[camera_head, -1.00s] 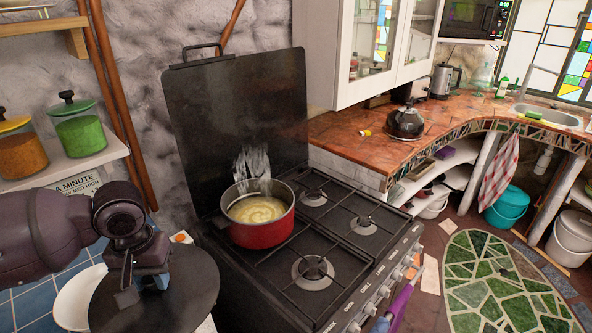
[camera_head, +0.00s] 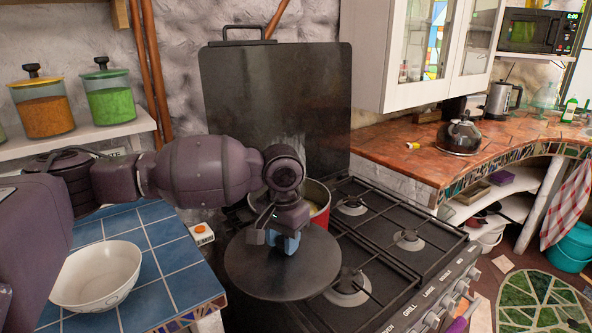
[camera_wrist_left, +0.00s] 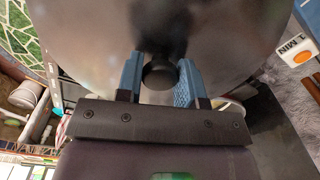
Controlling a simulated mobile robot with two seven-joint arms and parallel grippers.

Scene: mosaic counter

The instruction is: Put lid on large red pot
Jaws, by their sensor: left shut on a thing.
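My left gripper (camera_head: 285,243) is shut on the knob of a large dark round lid (camera_head: 255,272). In the left wrist view the two blue fingers (camera_wrist_left: 160,82) clasp the dark knob, and the lid (camera_wrist_left: 230,35) fills the top. The lid hangs roughly level at the stove's left front, in front of the pot and apart from its rim as far as I can tell. The red pot (camera_head: 322,217) stands on the back left burner, mostly hidden behind my left arm and gripper. A little of its yellow contents shows. My right gripper is not in view.
A white bowl (camera_head: 97,275) stands on the blue tiled counter (camera_head: 165,260) at the left. A tall black stove cover (camera_head: 275,105) rises behind the pot. The other burners, such as the front one (camera_head: 347,285), are bare. A kettle (camera_head: 460,135) stands on the right counter.

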